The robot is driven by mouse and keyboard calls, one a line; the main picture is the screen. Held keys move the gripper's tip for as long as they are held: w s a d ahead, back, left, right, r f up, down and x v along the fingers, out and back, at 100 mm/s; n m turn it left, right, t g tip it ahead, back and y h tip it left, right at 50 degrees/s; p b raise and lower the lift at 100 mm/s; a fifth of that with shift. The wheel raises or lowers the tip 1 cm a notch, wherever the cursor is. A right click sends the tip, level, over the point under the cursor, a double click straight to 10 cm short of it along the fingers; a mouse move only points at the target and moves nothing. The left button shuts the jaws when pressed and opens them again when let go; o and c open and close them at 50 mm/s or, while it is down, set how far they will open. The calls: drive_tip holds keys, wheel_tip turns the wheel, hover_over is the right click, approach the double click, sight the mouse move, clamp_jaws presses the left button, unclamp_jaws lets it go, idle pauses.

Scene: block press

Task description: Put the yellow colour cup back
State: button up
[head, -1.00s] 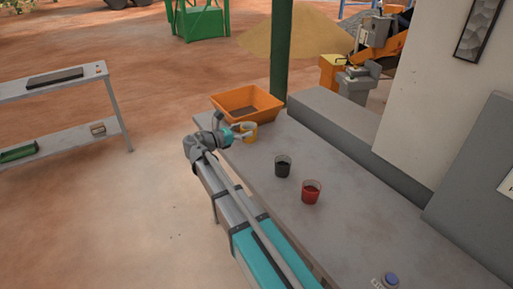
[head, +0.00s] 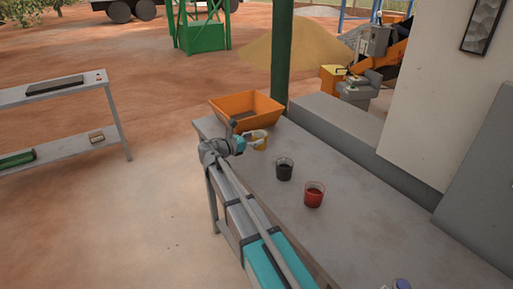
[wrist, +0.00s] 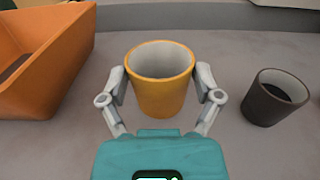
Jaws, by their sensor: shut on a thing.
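The yellow colour cup (wrist: 161,88) is upright between the two fingers of my gripper (wrist: 161,90) in the wrist view. My gripper is shut on its sides. The cup looks empty inside. In the head view the yellow cup (head: 260,143) shows at the far end of the grey table, partly hidden by my gripper (head: 250,142), close to the front of an orange bin. Whether the cup's base touches the table cannot be told.
The orange bin (head: 247,113) stands at the table's far end, left of the cup in the wrist view (wrist: 45,55). A black cup (head: 284,170) and a red cup (head: 314,195) stand nearer on the table (head: 350,230). A low grey wall (head: 335,128) borders the right side.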

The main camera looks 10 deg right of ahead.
drive_tip(key=shift+w+d+f+b, duration=0.15)
drive_tip(key=shift+f+b, duration=0.3)
drive_tip(key=shift+w+d+f+b, duration=0.15)
drive_tip(key=shift+f+b, duration=1.4)
drive_tip(key=shift+b, duration=0.05)
drive_tip(key=shift+f, duration=0.2)
drive_tip(key=o, duration=1.1)
drive_tip(key=shift+r, duration=0.25)
drive_tip(key=v, duration=1.2)
